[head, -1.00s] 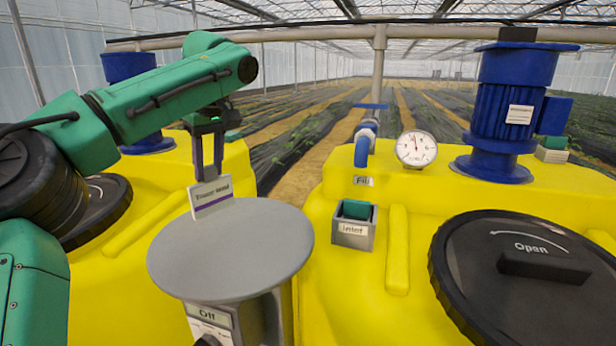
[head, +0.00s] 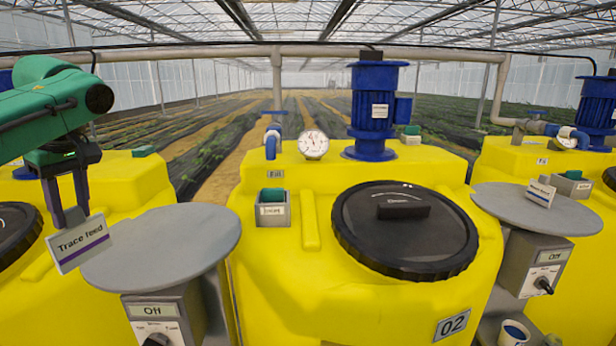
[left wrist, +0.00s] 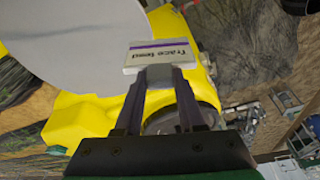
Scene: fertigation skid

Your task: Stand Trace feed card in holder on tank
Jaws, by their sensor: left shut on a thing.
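The Trace feed card (head: 80,244) is white with a purple stripe. My left gripper (head: 70,216) is shut on its upper part and holds it, slightly tilted, in front of the left edge of a grey round table. The card also shows in the left wrist view (left wrist: 160,56), at the fingertips. A small grey holder (head: 273,212) with a green part in its top and a label too small to read sits on the yellow tank (head: 275,280) marked 02. The card is apart from it, to its left. My right gripper is not in view.
The grey round table (head: 175,245) stands between card and tank, above a switch box (head: 160,310) reading Off. The tank bears a black lid (head: 405,245), a gauge (head: 314,145) and a blue motor (head: 372,105).

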